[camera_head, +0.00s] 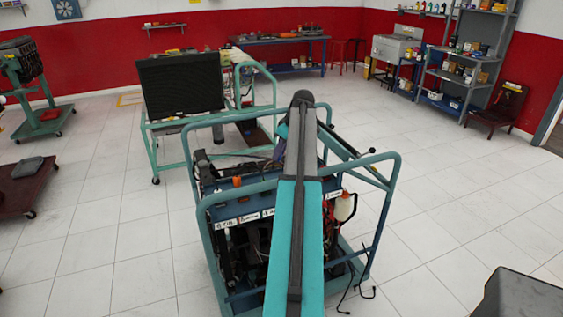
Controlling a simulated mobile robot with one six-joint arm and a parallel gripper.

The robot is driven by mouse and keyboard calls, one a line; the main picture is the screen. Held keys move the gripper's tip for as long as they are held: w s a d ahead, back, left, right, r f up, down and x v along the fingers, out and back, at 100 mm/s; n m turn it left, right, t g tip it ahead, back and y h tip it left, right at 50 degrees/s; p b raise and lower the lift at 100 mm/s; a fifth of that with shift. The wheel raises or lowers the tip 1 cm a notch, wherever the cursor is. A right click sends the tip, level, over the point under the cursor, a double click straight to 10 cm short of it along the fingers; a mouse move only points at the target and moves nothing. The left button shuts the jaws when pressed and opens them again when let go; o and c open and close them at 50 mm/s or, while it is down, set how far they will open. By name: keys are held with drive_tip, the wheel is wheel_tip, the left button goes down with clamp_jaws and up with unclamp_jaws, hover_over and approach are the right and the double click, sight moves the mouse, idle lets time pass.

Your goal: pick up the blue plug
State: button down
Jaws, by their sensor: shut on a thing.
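I cannot make out the blue plug anywhere in this view. My arm, teal and black, reaches up the middle of the picture over an engine trainer with a teal tube frame (388,190). My gripper does not show; the arm hides the middle of the trainer behind it. The trainer's front panel carries white handwritten labels (250,217), and an orange cap (237,181) sits on its top at the left. Dark engine parts and cables fill the inside.
A white bottle (344,207) hangs at the trainer's right side, with loose black cables (357,292) below. Behind stands another trainer with a black radiator (181,84). A dark red trolley (25,188) stands at the left.

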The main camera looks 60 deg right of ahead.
drive_tip(key=shift+r, duration=0.8)
drive_tip(key=shift+w+a, duration=0.3)
drive_tip(key=w+a+r+p, duration=0.1)
drive_tip(key=w+a, duration=0.5)
drive_tip(key=a, duration=0.5)
drive_tip(key=w+a+r, duration=0.1)
drive_tip(key=w+a, duration=0.6)
drive_tip(key=a, duration=0.3)
drive_tip(key=w+a+r+p, duration=0.1)
drive_tip(key=w+a, duration=0.5)
drive_tip(key=a, duration=0.5)
drive_tip(key=a+r, duration=0.1)
drive_tip(key=a, duration=1.7)
drive_tip(key=w+a+r+p, duration=0.1)
drive_tip(key=a+r, duration=0.1)
drive_tip(key=a, duration=1.6)
drive_tip(key=shift+w, duration=0.25)
